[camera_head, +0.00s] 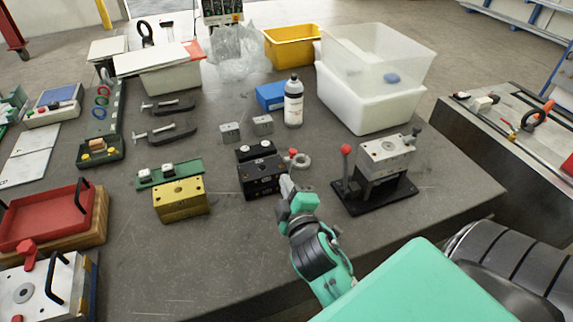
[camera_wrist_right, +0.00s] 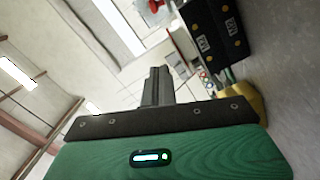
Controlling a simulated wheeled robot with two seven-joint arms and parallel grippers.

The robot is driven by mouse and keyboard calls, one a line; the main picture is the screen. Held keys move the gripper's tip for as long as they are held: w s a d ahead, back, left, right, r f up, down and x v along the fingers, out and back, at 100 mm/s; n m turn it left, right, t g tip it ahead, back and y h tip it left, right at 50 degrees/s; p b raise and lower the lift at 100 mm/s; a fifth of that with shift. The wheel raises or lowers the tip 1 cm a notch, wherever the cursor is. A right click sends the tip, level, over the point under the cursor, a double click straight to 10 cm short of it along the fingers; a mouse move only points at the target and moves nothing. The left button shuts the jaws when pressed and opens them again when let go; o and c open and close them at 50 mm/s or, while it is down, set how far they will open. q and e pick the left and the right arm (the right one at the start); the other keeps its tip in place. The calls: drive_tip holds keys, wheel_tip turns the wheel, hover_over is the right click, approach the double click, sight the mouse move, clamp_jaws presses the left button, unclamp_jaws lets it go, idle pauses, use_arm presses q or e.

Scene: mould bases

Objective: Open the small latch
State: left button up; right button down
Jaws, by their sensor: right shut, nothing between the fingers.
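A black mould block (camera_head: 262,178) stands on the dark table, with a red knob (camera_head: 292,152) at its right rear side. I cannot make out for sure which part is the small latch. My right gripper (camera_head: 286,184) is shut and empty, just right of the black block's front right corner. Whether it touches the block is hard to tell. In the right wrist view the shut fingers (camera_wrist_right: 157,84) point up the picture, with the black block (camera_wrist_right: 213,30) to their right and the red knob (camera_wrist_right: 155,5) near the top edge. My left gripper is out of view.
A yellow block (camera_head: 181,200) stands left of the black block. A grey ring (camera_head: 301,161) lies behind right of it. A steel block on a black base (camera_head: 385,192), with a red-knobbed lever, stands to the right. A bottle (camera_head: 293,103) stands behind. The front table is clear.

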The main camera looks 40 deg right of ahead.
sight(289, 158)
drive_tip(key=p+x, duration=0.3)
drive_tip(key=x, duration=0.7)
drive_tip(key=shift+r, duration=0.15)
drive_tip(key=d, duration=0.1)
drive_tip(key=d+f+p, duration=0.1)
drive_tip(key=shift+s+d+f, duration=0.15)
drive_tip(key=shift+s+d, duration=0.05)
drive_tip(key=shift+d, duration=0.05)
drive_tip(key=shift+s+d+f, duration=0.15)
drive_tip(key=shift+d+f, duration=0.05)
drive_tip(key=shift+d, duration=0.3)
drive_tip(key=shift+f, duration=0.1)
drive_tip(key=shift+d, duration=0.15)
